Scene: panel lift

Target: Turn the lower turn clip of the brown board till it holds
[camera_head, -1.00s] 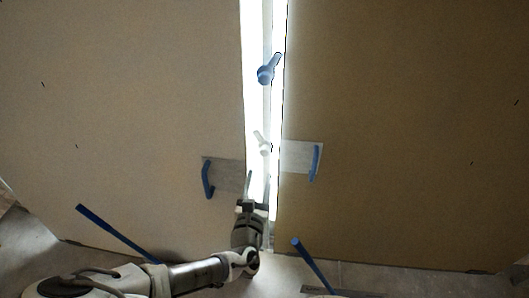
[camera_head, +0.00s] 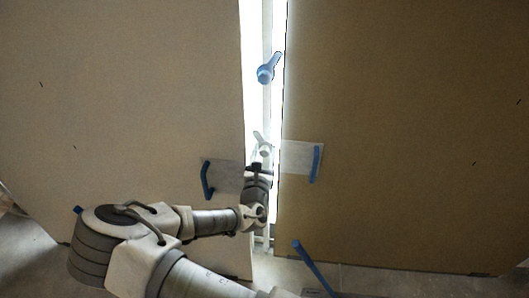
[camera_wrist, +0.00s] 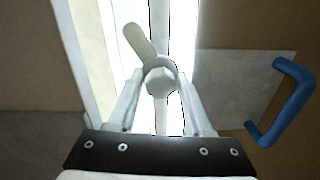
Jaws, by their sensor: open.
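The brown board (camera_head: 400,130) stands on the right, with a blue handle (camera_head: 316,163) on a pale plate. The lower turn clip (camera_head: 261,140) is whitish and sits on the upright strip in the bright gap beside the board. In the wrist view the clip's lever (camera_wrist: 139,40) points up and slightly left from its round hub, away from the brown board. My gripper (camera_head: 259,163) is just below the clip in the head view. In the wrist view my gripper (camera_wrist: 160,85) is open, with one finger on each side of the hub. Finger contact cannot be told.
A blue upper clip (camera_head: 267,71) is higher on the strip, its lever pointing up and right. A paler board (camera_head: 130,110) stands on the left with a blue handle (camera_head: 207,180). A blue bar (camera_head: 314,267) leans near the floor at the lower right.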

